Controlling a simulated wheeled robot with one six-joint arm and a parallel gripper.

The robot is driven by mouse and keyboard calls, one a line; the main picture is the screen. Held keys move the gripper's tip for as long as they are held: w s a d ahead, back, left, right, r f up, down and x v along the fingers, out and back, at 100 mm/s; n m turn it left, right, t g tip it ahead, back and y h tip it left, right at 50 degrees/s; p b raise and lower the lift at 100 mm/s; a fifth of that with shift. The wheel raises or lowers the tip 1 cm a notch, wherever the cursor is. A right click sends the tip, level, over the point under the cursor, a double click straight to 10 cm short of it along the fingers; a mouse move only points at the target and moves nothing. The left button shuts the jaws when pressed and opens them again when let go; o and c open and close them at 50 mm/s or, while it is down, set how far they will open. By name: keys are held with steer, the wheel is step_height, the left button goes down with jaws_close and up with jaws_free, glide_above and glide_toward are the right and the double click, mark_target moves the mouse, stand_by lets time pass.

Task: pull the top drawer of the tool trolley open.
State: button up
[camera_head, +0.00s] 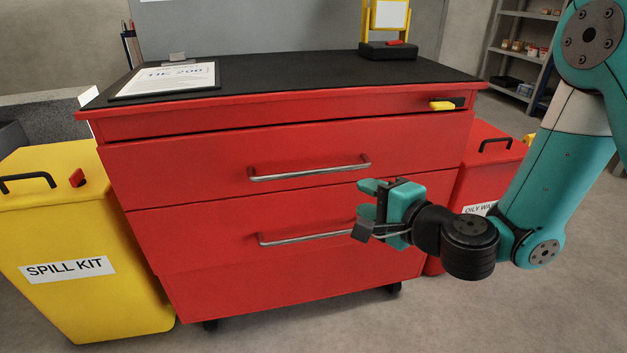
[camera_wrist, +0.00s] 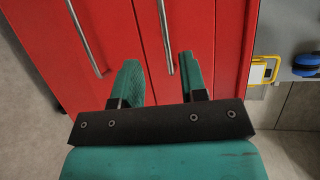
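The red tool trolley (camera_head: 290,280) stands in front of me. Its top drawer (camera_head: 200,165) has a silver bar handle (camera_head: 310,172) and looks shut. A second handle (camera_head: 305,238) is on the drawer below. My gripper (camera_head: 366,206) is open in front of the drawer fronts, below and right of the top handle in the head view. In the wrist view, the top handle (camera_wrist: 165,35) runs into the gap between my open fingers (camera_wrist: 159,65), with nothing gripped. The lower handle (camera_wrist: 85,38) lies left of them. The remaining distance to the drawer front is unclear.
A yellow latch (camera_head: 442,105) sits on the strip above the top drawer. A yellow spill kit bin (camera_head: 70,225) stands at left, a red oily waste bin (camera_head: 485,160) at right.

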steer(key=p, duration=0.6)
glide_toward(316, 173)
steer(key=x, duration=0.2)
steer(key=p+x, duration=0.1)
steer(key=x, duration=0.7)
steer(key=shift+w+a+p, duration=0.25)
steer(key=shift+w+p, duration=0.05)
steer(key=shift+p, duration=0.1)
jaws_close()
